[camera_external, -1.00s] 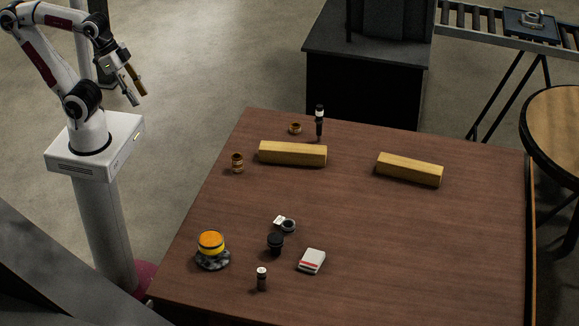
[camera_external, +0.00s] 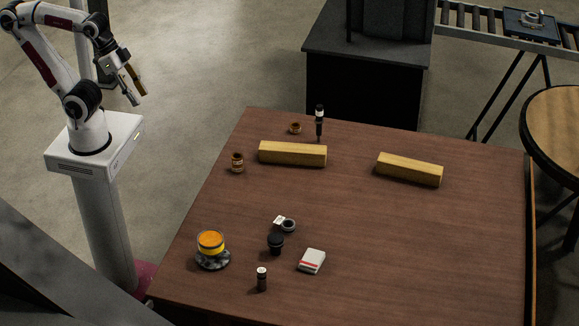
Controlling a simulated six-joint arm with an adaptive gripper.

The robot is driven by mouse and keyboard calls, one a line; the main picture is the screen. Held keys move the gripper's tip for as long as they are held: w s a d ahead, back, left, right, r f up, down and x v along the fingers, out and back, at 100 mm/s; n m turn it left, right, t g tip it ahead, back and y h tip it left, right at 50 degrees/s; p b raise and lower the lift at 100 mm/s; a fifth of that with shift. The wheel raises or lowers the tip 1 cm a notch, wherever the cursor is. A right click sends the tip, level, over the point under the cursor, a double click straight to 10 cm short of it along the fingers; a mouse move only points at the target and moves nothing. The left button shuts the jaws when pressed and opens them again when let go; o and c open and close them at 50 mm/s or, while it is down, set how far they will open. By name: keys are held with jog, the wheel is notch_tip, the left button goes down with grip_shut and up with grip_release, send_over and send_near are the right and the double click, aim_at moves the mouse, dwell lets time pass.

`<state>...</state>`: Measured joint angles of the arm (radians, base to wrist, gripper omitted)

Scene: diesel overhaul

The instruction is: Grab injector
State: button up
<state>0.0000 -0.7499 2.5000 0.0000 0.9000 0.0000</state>
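The likely injector (camera_external: 319,122) is a slim dark upright piece with a pale band, standing near the back edge of the brown table (camera_external: 400,240), just behind a yellow wooden block (camera_external: 293,154). My gripper (camera_external: 138,92) is at the upper left, in the air beyond the table's left side and well apart from the injector. Its two fingers are spread, with nothing between them. The injector is small in this view, so its details are hard to tell.
A second yellow block (camera_external: 409,169) lies to the right. Small brown ring-like parts (camera_external: 295,128) and (camera_external: 237,162) flank the first block. An orange-topped round item (camera_external: 211,243), a black part (camera_external: 275,243) and a white box (camera_external: 312,261) stand at the front. The table's right half is mostly clear.

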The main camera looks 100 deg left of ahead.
jog(key=shift+o, duration=0.2)
dwell(0.5)
jog(key=w+a+r+n+t+y, duration=0.1)
jog(key=w+a, duration=0.2)
jog(key=w, duration=0.7)
jog(key=w+a+r+n+t, duration=0.15)
jog(key=w+a, duration=0.25)
jog(key=w, duration=0.6)
jog(key=w+a+t+y, duration=0.1)
jog(key=w+a+t, duration=0.15)
jog(key=w, duration=0.75)
jog(key=w+a+f+n+t+y, duration=0.1)
jog(key=w+a+f, duration=0.1)
jog(key=w+a, duration=0.45)
jog(key=w+a+f+n+t+y, duration=0.1)
jog(key=w+a+f, duration=0.2)
jog(key=w+a, duration=0.35)
jog(key=w+a+f+n+t+y, duration=0.1)
jog(key=w+a+f+y, duration=0.1)
jog(key=a+f, duration=0.7)
jog(key=w+a+f+n+t+y, duration=0.1)
jog(key=a+f+y, duration=0.3)
jog(key=a+f, duration=0.5)
jog(key=shift+w+a+f, duration=0.15)
jog(key=shift+w+a, duration=0.3)
jog(key=shift+a, duration=0.35)
jog(key=shift+n, duration=0.25)
jog(key=shift+f, duration=1.2)
